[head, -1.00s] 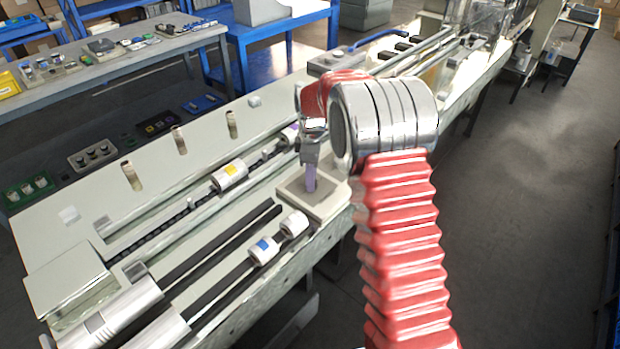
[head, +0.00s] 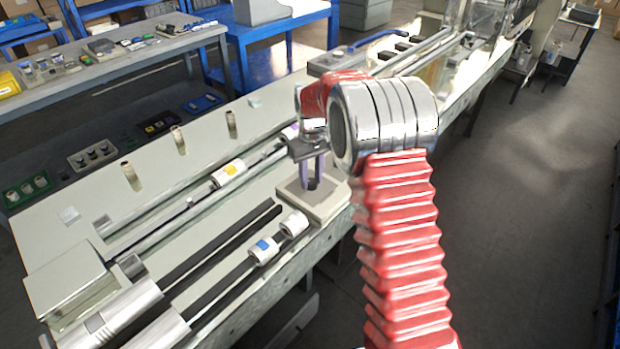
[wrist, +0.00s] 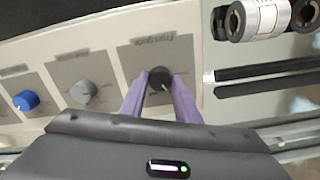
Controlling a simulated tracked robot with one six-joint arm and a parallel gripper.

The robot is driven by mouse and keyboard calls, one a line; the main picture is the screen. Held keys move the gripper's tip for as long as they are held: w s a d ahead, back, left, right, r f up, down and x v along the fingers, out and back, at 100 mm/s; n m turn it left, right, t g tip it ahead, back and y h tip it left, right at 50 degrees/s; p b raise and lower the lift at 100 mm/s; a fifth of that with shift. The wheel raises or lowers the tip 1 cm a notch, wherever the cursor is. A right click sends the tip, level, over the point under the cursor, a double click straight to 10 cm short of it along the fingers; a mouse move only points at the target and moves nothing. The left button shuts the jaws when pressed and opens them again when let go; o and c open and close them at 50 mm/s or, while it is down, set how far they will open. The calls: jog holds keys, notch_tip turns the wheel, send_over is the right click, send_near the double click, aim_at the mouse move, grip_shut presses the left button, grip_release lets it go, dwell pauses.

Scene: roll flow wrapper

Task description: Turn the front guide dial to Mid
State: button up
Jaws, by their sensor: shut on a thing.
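The black dial (wrist: 160,79) sits on a grey label plate (wrist: 133,60) on the pale panel in the wrist view. I cannot tell which mark the dial points to. In the head view my gripper (head: 312,184) points down at the raised pale box (head: 328,208) near the bench's front edge, with the dark dial (head: 312,183) between the fingertips.
In the wrist view, a grey dial (wrist: 84,92) and a blue dial (wrist: 26,100) stand to the left on their own plates. White rollers (wrist: 262,18) and black bars (wrist: 262,84) lie to the right. In the head view, a blue-banded roller (head: 263,250) lies near the box.

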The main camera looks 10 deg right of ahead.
jog(key=m, duration=0.5)
jog(key=shift+s+f+m, duration=0.15)
jog(key=shift+s+m, duration=0.05)
jog(key=shift+m, duration=0.1)
jog(key=m, duration=0.5)
jog(key=shift+m, duration=0.3)
jog(key=o, duration=1)
jog(key=shift+o, duration=0.2)
jog(key=shift+w, duration=0.1)
